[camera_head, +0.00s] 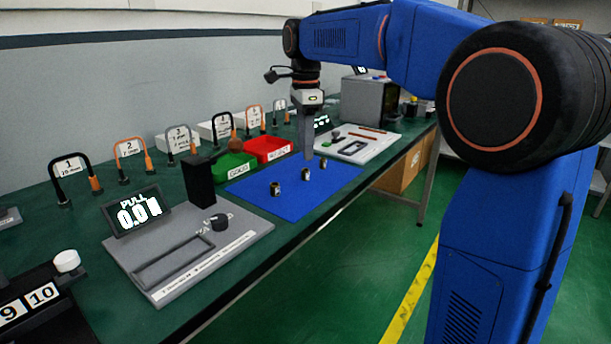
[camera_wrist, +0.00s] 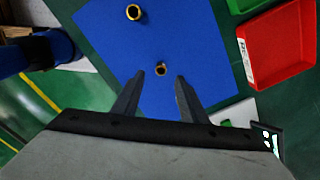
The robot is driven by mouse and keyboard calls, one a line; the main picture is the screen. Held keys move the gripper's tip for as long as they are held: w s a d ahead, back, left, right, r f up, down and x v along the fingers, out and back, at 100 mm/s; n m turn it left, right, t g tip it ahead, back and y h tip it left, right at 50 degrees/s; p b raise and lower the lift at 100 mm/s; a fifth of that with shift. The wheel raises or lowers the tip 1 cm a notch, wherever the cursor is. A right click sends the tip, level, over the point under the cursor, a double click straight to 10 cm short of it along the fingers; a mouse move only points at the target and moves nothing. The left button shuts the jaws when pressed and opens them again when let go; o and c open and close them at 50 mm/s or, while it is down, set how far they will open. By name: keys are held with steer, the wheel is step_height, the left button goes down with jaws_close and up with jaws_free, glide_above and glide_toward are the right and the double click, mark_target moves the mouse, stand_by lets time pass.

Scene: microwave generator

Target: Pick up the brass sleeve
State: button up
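Several small metal pieces stand on the blue mat (camera_head: 290,205) in the head view. One is at the near end (camera_head: 275,188), one near the middle (camera_head: 306,174) and one farther back (camera_head: 323,162). In the wrist view, a brass-coloured ring-shaped piece (camera_wrist: 133,12) is near the top edge. A smaller, darker brass-toned ring (camera_wrist: 161,69) appears between my fingertips. I cannot tell which piece is the brass sleeve. My gripper (camera_wrist: 160,78) is open and empty, pointing down above the mat. It also shows in the head view (camera_head: 309,155).
A green tray (camera_head: 232,167) and a red tray (camera_head: 268,148) stand behind the mat. A pull-test fixture with a display (camera_head: 140,212) is at the near left. A white board with tools (camera_head: 358,144) lies beyond the mat. Bare mat surrounds the pieces.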

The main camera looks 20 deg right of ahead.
mark_target(306, 169)
steer(key=shift+w+d+f, duration=0.1)
steer(key=shift+w+f, duration=0.05)
steer(key=shift+f, duration=2.8)
jaws_close()
